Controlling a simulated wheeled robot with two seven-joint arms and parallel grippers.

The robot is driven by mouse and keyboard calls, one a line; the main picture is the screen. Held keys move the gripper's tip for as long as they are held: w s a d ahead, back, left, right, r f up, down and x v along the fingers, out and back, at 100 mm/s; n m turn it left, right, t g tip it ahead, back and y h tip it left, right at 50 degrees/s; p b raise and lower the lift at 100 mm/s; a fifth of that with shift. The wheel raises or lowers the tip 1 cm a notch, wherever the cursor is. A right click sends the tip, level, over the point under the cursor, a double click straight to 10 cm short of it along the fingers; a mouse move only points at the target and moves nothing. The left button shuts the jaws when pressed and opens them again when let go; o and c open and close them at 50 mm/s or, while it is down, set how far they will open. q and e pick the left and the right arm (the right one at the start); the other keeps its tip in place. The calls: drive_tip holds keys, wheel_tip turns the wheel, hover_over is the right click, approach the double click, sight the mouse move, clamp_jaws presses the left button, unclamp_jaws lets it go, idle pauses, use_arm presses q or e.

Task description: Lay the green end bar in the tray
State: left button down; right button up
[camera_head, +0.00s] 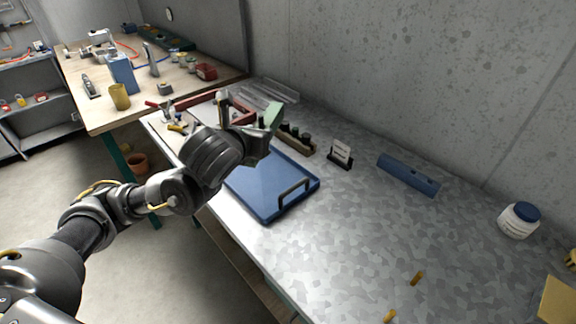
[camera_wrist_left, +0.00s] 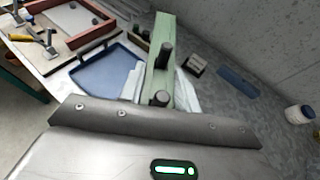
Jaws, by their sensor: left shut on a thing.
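My left gripper (camera_head: 262,132) is shut on the green end bar (camera_head: 268,118), held up above the bench. In the left wrist view the bar (camera_wrist_left: 165,32) stretches away from the gripper, with two dark knobs on it. The blue tray (camera_head: 258,206) lies flat on the bench, with a dark handle at its near right side. In the head view the gripper is in front of the tray's far end. In the left wrist view the tray (camera_wrist_left: 97,82) is left of the bar, and its visible floor is empty. My right gripper is not in view.
A red frame (camera_wrist_left: 71,24) lies beyond the tray. A rack of dark bottles (camera_head: 298,142), a card holder (camera_head: 340,154), a blue bar-shaped block (camera_head: 408,176) and a white jar (camera_head: 519,220) stand along the wall side. The middle of the grey bench (camera_head: 350,225) is clear.

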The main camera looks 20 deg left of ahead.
use_arm(q)
drive_tip(key=shift+w+d, duration=0.4)
drive_tip(key=shift+w, duration=0.2)
drive_tip(key=shift+s+d+f, duration=0.1)
drive_tip(key=shift+f, duration=0.15)
drive_tip(key=s+d+f+m+h+b, duration=0.25)
drive_tip(key=s+f, duration=0.35)
drive_tip(key=f, duration=0.4)
drive_tip(key=p, duration=0.1)
hover_over(263, 192)
drive_tip(key=shift+n+y, duration=0.25)
drive_tip(key=shift+n, duration=0.1)
drive_tip(key=f, duration=0.5)
drive_tip(key=s+f, duration=0.1)
drive_tip(key=f, duration=0.2)
drive_tip(key=shift+d+f, duration=0.25)
drive_tip(key=shift+d, duration=0.05)
drive_tip(key=shift+w+a+f, duration=0.2)
drive_tip(key=shift+w+f, duration=0.2)
drive_tip(key=shift+f, duration=0.2)
wheel_tip(263, 192, down, 3)
drive_tip(key=shift+w+f+p, duration=0.15)
drive_tip(key=shift+p, duration=0.2)
